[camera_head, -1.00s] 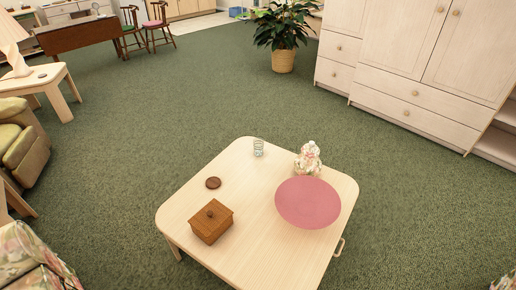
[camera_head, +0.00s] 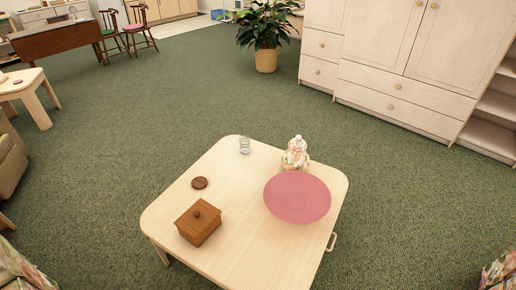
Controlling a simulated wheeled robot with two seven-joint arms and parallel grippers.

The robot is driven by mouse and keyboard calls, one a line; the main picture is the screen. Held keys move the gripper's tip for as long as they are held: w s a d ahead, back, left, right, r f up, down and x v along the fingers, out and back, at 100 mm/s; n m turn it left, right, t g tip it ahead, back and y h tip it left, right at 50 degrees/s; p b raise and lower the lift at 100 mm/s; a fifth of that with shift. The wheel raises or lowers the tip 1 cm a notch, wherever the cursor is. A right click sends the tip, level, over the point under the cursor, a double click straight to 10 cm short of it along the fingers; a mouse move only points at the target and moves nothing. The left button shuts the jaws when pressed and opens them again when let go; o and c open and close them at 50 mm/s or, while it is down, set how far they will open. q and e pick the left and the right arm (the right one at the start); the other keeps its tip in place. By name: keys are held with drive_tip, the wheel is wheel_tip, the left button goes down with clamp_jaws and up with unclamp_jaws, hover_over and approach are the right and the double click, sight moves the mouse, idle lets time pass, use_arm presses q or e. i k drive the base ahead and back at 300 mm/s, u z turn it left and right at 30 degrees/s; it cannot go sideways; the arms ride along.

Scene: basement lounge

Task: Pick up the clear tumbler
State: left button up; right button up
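The clear tumbler (camera_head: 244,145) stands upright near the far edge of the low, pale wooden table (camera_head: 240,245). It is small in view, see-through with bluish tones. A floral figurine (camera_head: 296,153) stands to its right, with a gap between them. Neither of my grippers shows in the head view, so their state cannot be seen.
A pink round plate (camera_head: 297,197), a brown wooden box (camera_head: 198,222) and a dark coaster (camera_head: 200,183) are on the table. Floral armchairs flank it at the lower corners. Open green carpet (camera_head: 130,120) lies beyond, up to a potted plant (camera_head: 266,60) and pale cabinets (camera_head: 400,90).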

sight(244, 140)
drive_tip(key=z, duration=2.2)
drive_tip(key=i, duration=1.25)
drive_tip(key=u, duration=0.95)
drive_tip(key=i, duration=3.65)
drive_tip(key=u, duration=2.8)
drive_tip(key=i, duration=1.55)
